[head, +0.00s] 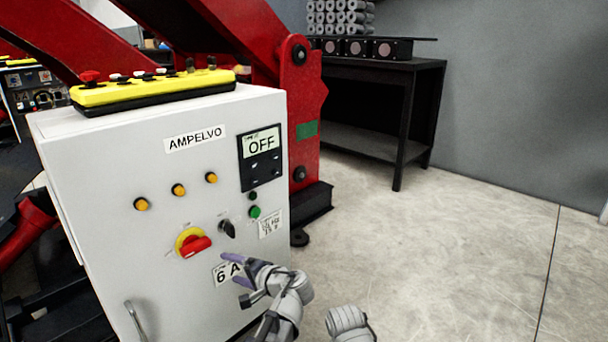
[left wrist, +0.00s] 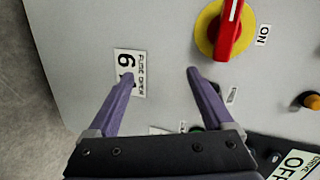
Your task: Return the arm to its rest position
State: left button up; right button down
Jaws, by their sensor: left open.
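My left gripper (head: 232,269) is open and empty in front of the lower right part of a white control cabinet (head: 95,150). Its two purple fingers also show in the left wrist view (left wrist: 162,73), spread apart, with bare panel and part of a "6 A" label (left wrist: 127,68) between and beside them. A red rotary handle on a yellow disc (head: 197,246) sits just up and left of the fingers in the head view. In the wrist view the handle (left wrist: 230,30) is apart from the fingers. My right gripper is not in view.
The cabinet display (head: 262,144) reads OFF. A black knob (head: 227,229) and green button (head: 255,212) sit above the gripper. A yellow pendant (head: 150,88) lies on the cabinet top. A red machine (head: 305,110) and dark table (head: 425,75) stand behind; floor at right is clear.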

pick_arm(q)
jog(key=s+f+n+g+h, duration=0.3)
jog(key=s+f+g+h, duration=0.3)
jog(key=f, duration=0.5)
jog(key=s+d+f+n+g+h, duration=0.1)
jog(key=s+d+f+n+h, duration=0.1)
jog(key=s+d+f+h, duration=0.35)
jog(key=s+d+r+m+g+p, duration=0.1)
jog(key=s+d+r+m+p, duration=0.1)
jog(key=s+d+r+p, duration=0.35)
jog(key=s+d+r+m+p, duration=0.2)
jog(key=s+d+r+p, duration=0.1)
jog(key=d+r+p, duration=0.4)
notch_tip(320, 180, up, 37)
jog(key=p, duration=3.5)
jog(key=shift+w+p, duration=0.3)
jog(key=shift+d+f, duration=0.1)
jog(key=shift+f, duration=0.05)
